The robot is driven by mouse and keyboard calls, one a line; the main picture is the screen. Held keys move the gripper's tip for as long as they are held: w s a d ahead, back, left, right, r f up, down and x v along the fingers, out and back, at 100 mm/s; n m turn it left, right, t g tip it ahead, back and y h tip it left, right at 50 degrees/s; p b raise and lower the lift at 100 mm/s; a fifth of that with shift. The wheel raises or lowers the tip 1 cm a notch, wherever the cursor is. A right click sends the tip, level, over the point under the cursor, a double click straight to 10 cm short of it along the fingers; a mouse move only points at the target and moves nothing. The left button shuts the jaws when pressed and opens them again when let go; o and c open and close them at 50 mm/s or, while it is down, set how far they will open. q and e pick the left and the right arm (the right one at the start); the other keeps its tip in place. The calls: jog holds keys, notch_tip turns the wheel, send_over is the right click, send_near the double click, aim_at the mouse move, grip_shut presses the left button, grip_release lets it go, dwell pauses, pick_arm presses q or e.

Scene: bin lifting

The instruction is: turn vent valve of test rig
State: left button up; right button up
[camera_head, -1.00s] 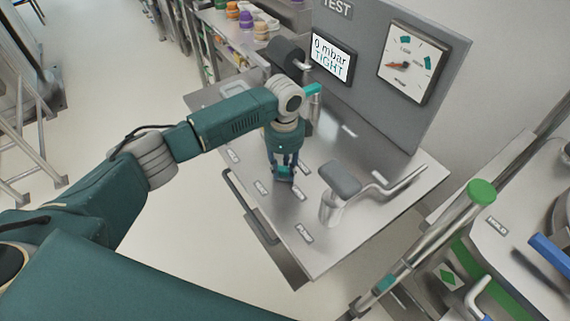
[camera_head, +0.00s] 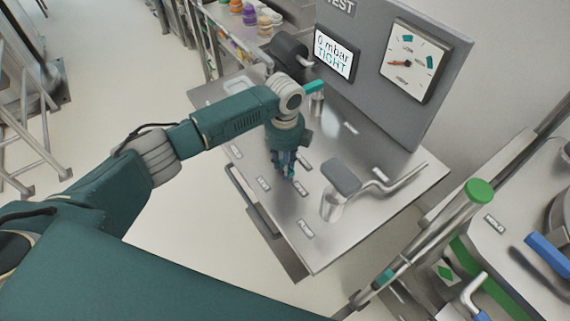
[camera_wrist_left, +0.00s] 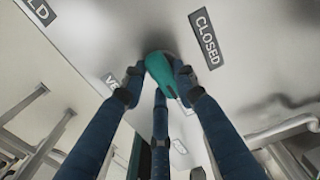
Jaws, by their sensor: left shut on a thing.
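The vent valve has a small teal handle (camera_wrist_left: 164,76), seen in the left wrist view beside a CLOSED label (camera_wrist_left: 205,38) and a partly hidden label starting with "VE" (camera_wrist_left: 113,85). My left gripper (camera_head: 287,168) points down at the rig's steel top in the head view. Its fingers are shut on the teal handle, and they also show around it in the left wrist view (camera_wrist_left: 160,85). In the head view the fingers mostly hide the handle. My right gripper is not in view.
The rig's steel table (camera_head: 330,245) carries a second teal-handled valve (camera_head: 315,88) behind my gripper and a grey-padded pipe fitting (camera_head: 341,178) to its right. The back panel holds a display (camera_head: 334,54) reading "0 mbar TIGHT" and a round gauge (camera_head: 413,60). A green-capped post (camera_head: 481,192) stands at right.

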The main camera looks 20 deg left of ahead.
pick_arm(q)
jog(key=shift+w+r, duration=0.1)
jog(key=shift+r, duration=0.05)
dwell(0.4)
jog(key=o, duration=1.2)
jog(key=shift+c, duration=0.2)
jog(key=shift+r, duration=0.15)
notch_tip(320, 180, up, 12)
jog(key=shift+f, duration=0.2)
